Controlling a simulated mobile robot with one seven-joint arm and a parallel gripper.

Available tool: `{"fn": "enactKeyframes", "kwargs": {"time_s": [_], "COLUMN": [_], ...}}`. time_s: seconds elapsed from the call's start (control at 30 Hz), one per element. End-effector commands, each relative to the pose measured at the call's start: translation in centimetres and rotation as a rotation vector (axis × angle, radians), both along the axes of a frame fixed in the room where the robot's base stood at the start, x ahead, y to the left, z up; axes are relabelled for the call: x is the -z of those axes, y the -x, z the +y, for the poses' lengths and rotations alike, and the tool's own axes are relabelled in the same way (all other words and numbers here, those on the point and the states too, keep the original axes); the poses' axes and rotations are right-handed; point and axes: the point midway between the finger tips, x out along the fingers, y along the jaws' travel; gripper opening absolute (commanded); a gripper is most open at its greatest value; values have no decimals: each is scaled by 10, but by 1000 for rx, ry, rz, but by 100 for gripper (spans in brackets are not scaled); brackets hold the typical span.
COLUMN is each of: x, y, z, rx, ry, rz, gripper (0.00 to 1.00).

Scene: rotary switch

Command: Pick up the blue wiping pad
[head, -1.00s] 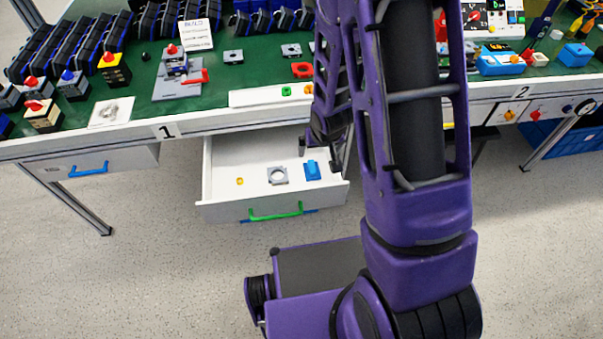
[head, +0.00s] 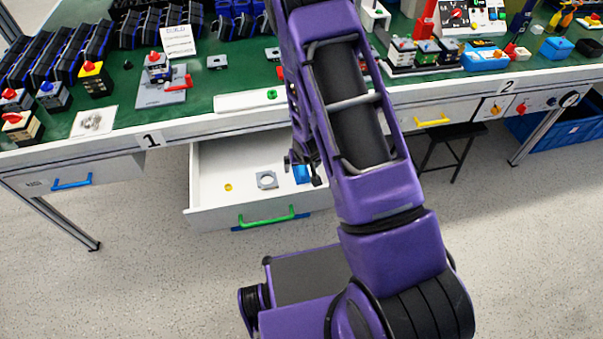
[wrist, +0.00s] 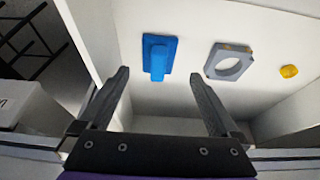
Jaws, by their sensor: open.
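The blue wiping pad (wrist: 160,58) lies on the white floor of the open drawer (head: 215,165). It has a raised blue handle on a flat base. In the head view the pad (head: 302,175) is partly hidden by my arm and gripper. My gripper (head: 302,170) is over the right part of the drawer. In the wrist view my gripper (wrist: 158,80) is open and empty, and the pad shows beyond and between its fingertips, apart from both.
A grey square part with a round hole (wrist: 229,62) and a small yellow piece (wrist: 289,71) lie beside the pad. The drawer walls surround them. The drawer has a green handle (head: 268,219). The green workbench (head: 215,90) above is crowded with switches and boxes.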

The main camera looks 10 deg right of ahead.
Motion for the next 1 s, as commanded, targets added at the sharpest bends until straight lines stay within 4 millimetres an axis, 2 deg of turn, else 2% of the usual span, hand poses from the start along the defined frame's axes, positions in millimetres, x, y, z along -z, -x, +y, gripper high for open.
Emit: {"fn": "enactKeyframes", "kwargs": {"time_s": [0.1, 0.23, 0.57, 1.0], "x": [20, 34, 38, 38], "y": [-9, -15, -18, -18], "z": [-3, -3, -3, -3], "rx": [-1, -1, -1, -1], "ry": [1, 0, 0, 0], "rz": [2, 2, 0, 1], "gripper": [98, 98, 96, 16]}}
